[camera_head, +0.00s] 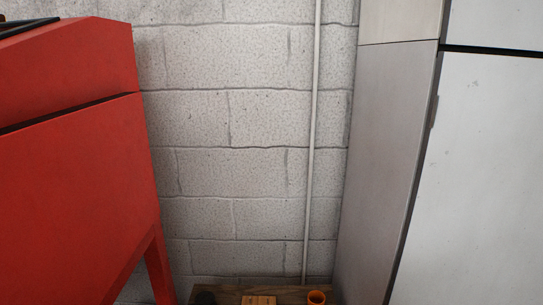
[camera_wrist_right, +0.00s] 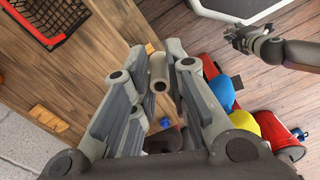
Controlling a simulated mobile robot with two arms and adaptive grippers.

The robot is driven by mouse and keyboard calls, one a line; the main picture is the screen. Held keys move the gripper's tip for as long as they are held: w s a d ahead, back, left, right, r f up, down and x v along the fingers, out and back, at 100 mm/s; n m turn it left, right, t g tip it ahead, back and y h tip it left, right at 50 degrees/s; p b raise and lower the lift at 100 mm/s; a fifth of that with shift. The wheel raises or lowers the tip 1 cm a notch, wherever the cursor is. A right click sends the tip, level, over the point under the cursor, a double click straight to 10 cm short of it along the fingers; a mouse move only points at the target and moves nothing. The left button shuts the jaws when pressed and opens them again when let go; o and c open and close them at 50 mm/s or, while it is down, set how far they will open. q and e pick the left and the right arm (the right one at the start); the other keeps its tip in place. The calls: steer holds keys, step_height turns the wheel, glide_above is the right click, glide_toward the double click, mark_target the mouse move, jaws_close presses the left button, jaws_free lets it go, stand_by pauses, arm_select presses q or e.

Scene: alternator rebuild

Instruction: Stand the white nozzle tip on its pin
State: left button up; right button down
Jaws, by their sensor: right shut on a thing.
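My right gripper (camera_wrist_right: 157,68) shows in the right wrist view, its fingers on either side of an off-white cylinder (camera_wrist_right: 158,75), which looks like the white nozzle tip. The gripper is shut on it, near the edge of a wooden bench. The lower part of the tip's surroundings is hidden by the fingers. I cannot make out a pin for it. My left gripper (camera_wrist_right: 238,38) is at the upper right of the wrist view, away from the tip; its jaws are too small to judge. Neither gripper shows in the head view.
The wooden bench (camera_wrist_right: 110,45) bears a black basket with a red rim (camera_wrist_right: 48,22) and a wooden block (camera_wrist_right: 48,118). Blue (camera_wrist_right: 222,92), yellow (camera_wrist_right: 243,124) and red (camera_wrist_right: 278,130) things lie right of the gripper.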

arm_select(q)
steer(key=s+r+p, duration=0.6)
steer(key=r+p, duration=0.1)
steer(key=p, duration=0.2)
steer(key=shift+s+r+g, duration=0.3)
steer(key=shift+r, duration=0.05)
steer(key=shift+s+a, duration=0.1)
steer(key=shift+c, duration=0.4)
arm_select(e)
steer(key=w+d+r+m, duration=0.2)
steer(key=d+r+m, duration=0.5)
steer(key=d+r, duration=0.3)
steer(key=w+d+r+m, duration=0.1)
steer(key=d+r+m, duration=0.5)
steer(key=d+r, duration=0.3)
steer(key=shift+w+d+r+m, duration=0.4)
steer(key=shift+r, duration=0.15)
